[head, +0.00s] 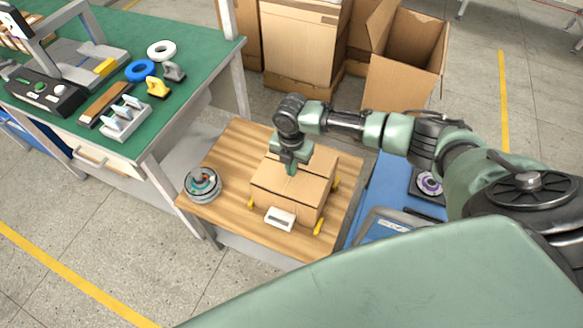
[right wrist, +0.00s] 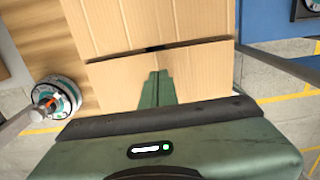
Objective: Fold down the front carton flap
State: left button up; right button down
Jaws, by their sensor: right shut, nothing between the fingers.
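The brown carton (head: 290,196) sits on the wooden tabletop (head: 240,150), its top panels lying nearly flat. In the right wrist view, a far panel (right wrist: 150,22) and a near panel (right wrist: 200,70) meet at a seam with a dark gap. My right gripper (head: 291,170) is shut and empty, pointing down over the carton top. Its fingers also show in the right wrist view (right wrist: 157,76), over the near panel with the tips short of the seam. I cannot tell whether they touch the cardboard. My left gripper is out of view.
A hub motor (head: 203,185) stands left of the carton. Yellow brackets (head: 318,227) stand at the carton's corners, and a white slotted piece (head: 280,218) is at its front. A green workbench (head: 190,80) with parts is at left, a blue surface (head: 385,190) at right.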

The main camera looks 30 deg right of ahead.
notch_tip(320, 180, up, 8)
jog(key=p, duration=0.6)
jog(key=shift+f, duration=0.2)
